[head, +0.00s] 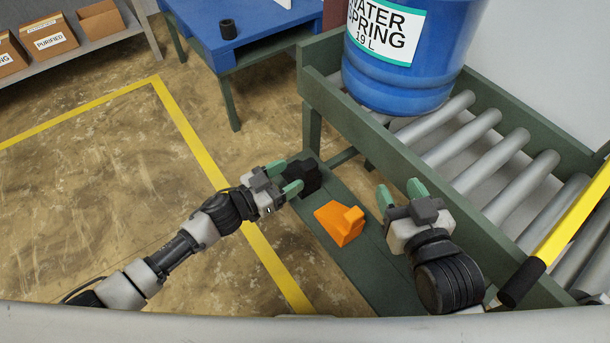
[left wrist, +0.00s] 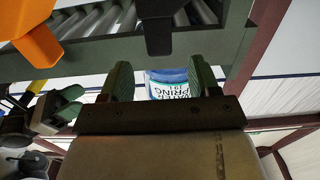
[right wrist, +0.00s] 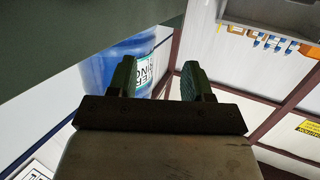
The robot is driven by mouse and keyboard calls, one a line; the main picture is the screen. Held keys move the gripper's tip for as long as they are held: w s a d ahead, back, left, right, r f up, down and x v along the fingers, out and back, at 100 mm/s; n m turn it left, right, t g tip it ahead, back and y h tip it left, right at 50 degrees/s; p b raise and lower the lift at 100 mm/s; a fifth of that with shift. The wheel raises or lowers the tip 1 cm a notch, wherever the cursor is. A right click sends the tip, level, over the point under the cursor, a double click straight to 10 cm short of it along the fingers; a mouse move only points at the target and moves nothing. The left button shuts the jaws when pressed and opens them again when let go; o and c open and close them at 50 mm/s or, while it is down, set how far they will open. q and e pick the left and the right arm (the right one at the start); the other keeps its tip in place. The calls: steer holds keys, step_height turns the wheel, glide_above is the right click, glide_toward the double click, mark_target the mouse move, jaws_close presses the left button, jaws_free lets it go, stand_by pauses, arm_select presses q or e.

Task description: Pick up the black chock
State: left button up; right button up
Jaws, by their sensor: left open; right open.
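The black chock (head: 304,174) sits on the green shelf (head: 345,268) beside the conveyor. It also shows at the top of the left wrist view (left wrist: 157,28), beyond the fingers and not between them. My left gripper (head: 283,179) is open, its green fingertips close to the chock's near left side; I cannot tell whether they touch it. My right gripper (head: 401,192) is open and empty beside the conveyor, to the right of the orange chock. Its fingers show with nothing between them in the right wrist view (right wrist: 156,82).
An orange chock (head: 340,222) sits on the same shelf, between my grippers. A blue water jug (head: 405,85) stands on the conveyor rollers (head: 480,137). A yellow bar with a black grip (head: 522,282) is at right.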

mark_target(302, 169)
arm_select(q)
steer(key=shift+x, duration=0.85)
steer(key=b+x, duration=0.1)
steer(key=x, duration=0.2)
steer(key=shift+w+d+b, duration=0.15)
steer(key=shift+d+b, duration=0.1)
steer(key=shift+b, duration=0.15)
steer(key=shift+w+d+r, duration=0.1)
steer(key=shift+w+d, duration=0.2)
steer(key=shift+d, duration=0.15)
arm_select(e)
step_height(302, 169, up, 6)
steer(key=a+t+y, duration=0.1)
steer(key=t+y, duration=0.1)
steer(key=t, duration=0.3)
steer(key=shift+r+t, duration=0.25)
steer(key=shift+t, duration=0.05)
arm_select(q)
jaws_close()
